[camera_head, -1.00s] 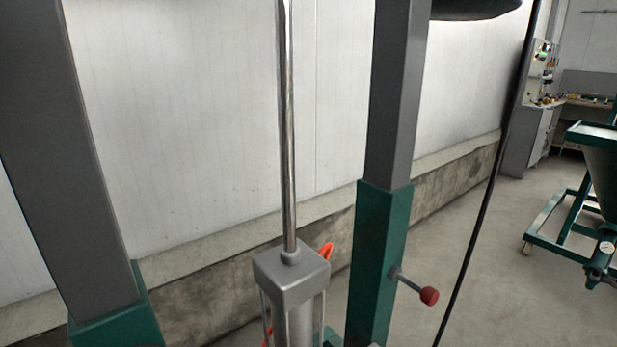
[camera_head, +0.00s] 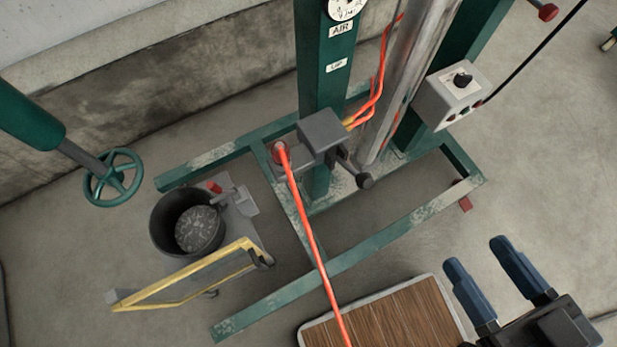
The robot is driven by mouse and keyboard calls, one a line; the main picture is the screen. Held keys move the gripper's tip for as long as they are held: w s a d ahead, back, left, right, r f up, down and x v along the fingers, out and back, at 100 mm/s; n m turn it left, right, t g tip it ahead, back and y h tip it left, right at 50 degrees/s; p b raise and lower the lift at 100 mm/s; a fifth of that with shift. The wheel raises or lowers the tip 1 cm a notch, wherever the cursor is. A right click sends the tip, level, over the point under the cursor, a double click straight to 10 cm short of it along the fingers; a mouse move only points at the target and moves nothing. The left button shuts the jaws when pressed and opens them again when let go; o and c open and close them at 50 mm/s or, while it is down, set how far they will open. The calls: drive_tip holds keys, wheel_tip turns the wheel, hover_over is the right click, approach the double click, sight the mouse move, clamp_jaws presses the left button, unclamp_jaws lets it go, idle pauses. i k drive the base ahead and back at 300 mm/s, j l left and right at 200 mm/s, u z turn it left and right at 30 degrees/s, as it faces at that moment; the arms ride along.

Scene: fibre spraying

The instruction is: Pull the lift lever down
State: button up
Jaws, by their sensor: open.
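The lift lever (camera_head: 364,180) looks to be the short dark lever with a black ball knob. It sticks out to the lower right of a grey valve box (camera_head: 322,130) on the green post (camera_head: 321,75). My gripper (camera_head: 478,258) is at the lower right, with two blue fingers spread apart and nothing between them. In the picture it lies right of and below the lever, clear of it.
A green floor frame (camera_head: 380,242) surrounds the post. A grey control box (camera_head: 453,95) is at the right. A black bucket (camera_head: 165,222) and yellow-edged frame (camera_head: 185,285) stand left.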

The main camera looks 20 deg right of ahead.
sight(364, 180)
drive_tip(key=k+j+u, duration=0.2)
drive_tip(key=k+u, duration=0.2)
drive_tip(key=k+j+u, duration=0.25)
drive_tip(key=u, duration=0.2)
